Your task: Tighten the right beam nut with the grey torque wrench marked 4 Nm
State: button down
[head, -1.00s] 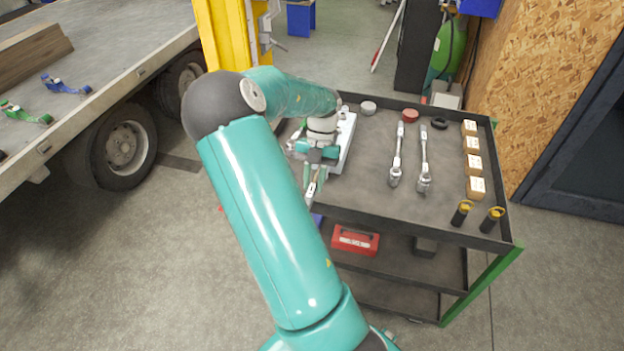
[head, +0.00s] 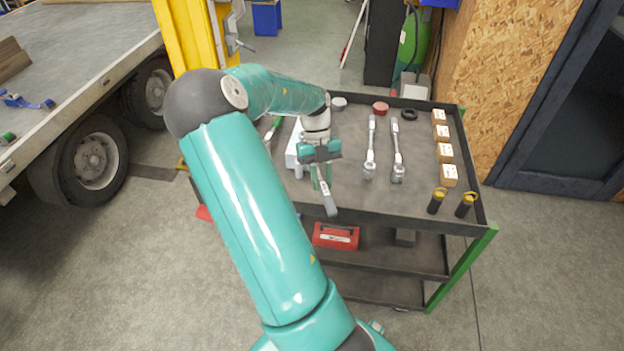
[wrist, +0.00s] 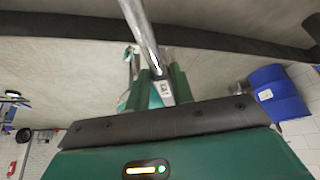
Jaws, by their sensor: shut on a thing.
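My gripper (head: 321,178) is shut on a grey-handled wrench (head: 328,201), above the front left part of the trolley top. The wrench's grey end points down and toward me in the head view, and the gripper hides part of the tool. In the wrist view a metal shaft (wrist: 140,32) runs up from between the green fingers (wrist: 158,88). A small light label (wrist: 161,92) shows there, but I cannot read it surely. I cannot make out the right beam nut in either view.
Two silver wrenches (head: 371,150) (head: 397,155) lie on the dark trolley (head: 350,200), beside several wooden blocks (head: 445,152) and two black-and-yellow items (head: 437,201). A light block (head: 295,152) is left of my gripper. A flatbed trailer (head: 95,50) stands at left; open floor lies between.

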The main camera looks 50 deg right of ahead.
jog(key=s+d+n+g+h, duration=0.1)
jog(key=s+d+n+h, duration=0.2)
jog(key=d+n, duration=0.4)
jog(key=s+d, duration=0.1)
jog(key=d, duration=0.4)
jog(key=shift+s, duration=0.25)
dwell(0.4)
jog(key=shift+w+a+m+y, duration=0.15)
jog(key=shift+a+m, duration=0.25)
jog(key=shift+a, duration=0.4)
jog(key=shift+w+a+m+y, duration=0.1)
jog(key=shift+a+m+y, duration=0.25)
jog(key=shift+a, duration=0.45)
jog(key=shift+w+a+m+y, duration=0.15)
jog(key=shift+w+a+m, duration=0.1)
jog(key=shift+a+m, duration=0.4)
jog(key=shift+w+a+m+y, duration=0.2)
jog(key=shift+a+m, duration=0.1)
jog(key=shift+a, duration=0.6)
